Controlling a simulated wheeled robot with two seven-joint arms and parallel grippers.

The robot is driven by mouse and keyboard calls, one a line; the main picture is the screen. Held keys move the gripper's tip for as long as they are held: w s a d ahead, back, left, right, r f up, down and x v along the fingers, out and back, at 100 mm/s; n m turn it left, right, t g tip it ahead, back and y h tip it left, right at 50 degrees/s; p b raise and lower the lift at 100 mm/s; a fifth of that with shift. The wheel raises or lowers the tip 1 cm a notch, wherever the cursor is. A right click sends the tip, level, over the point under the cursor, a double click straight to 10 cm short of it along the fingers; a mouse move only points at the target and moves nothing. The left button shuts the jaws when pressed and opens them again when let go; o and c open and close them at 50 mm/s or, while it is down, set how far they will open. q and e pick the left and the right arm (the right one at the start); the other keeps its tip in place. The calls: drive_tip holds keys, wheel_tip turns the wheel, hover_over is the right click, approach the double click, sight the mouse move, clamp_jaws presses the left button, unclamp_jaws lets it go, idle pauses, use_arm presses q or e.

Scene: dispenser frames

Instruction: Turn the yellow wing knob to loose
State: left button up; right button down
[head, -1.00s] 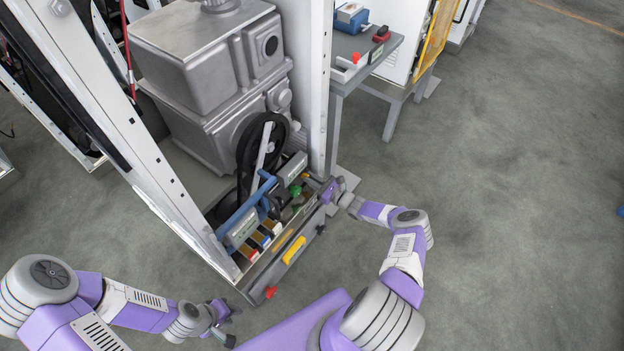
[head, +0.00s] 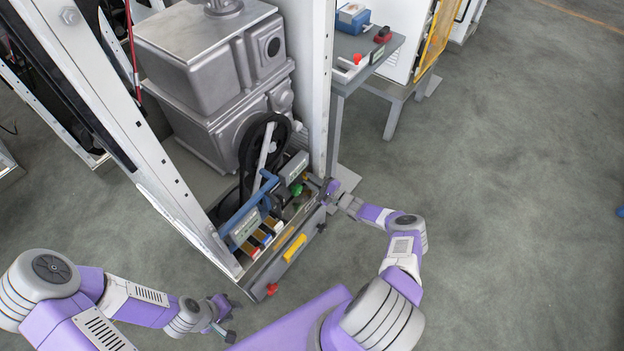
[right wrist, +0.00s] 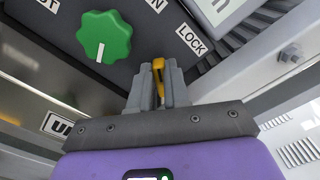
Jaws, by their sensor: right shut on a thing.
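The yellow wing knob (right wrist: 158,72) is in the right wrist view, a narrow upright yellow piece on a dark panel, mostly hidden by the fingers. A LOCK label (right wrist: 191,39) is just right of it. My right gripper (right wrist: 159,85) is shut on the knob. In the head view my right gripper (head: 332,190) is at the right end of the dispenser's control box, and the yellow knob cannot be made out there. My left gripper (head: 227,318) hangs low at the left, away from the box; its finger opening is unclear.
A green knob (right wrist: 104,37) with a white mark sits left of the yellow one. On the box are a blue handle (head: 242,215), a yellow bar (head: 294,247) and a red knob (head: 272,289). White posts flank the box.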

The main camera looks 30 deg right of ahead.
drive_tip(key=n, duration=0.3)
drive_tip(key=shift+a+f+n, duration=0.1)
drive_tip(key=shift+f+n, duration=0.1)
drive_tip(key=shift+n, duration=0.1)
drive_tip(key=shift+s+f+n, duration=0.1)
drive_tip(key=shift+f+n, duration=0.05)
drive_tip(key=shift+n, duration=1.55)
drive_tip(key=c, duration=1.4)
unclamp_jaws()
drive_tip(key=shift+p, duration=0.3)
drive_tip(key=p+v, duration=0.2)
drive_tip(key=v, duration=0.5)
drive_tip(key=shift+s, duration=0.3)
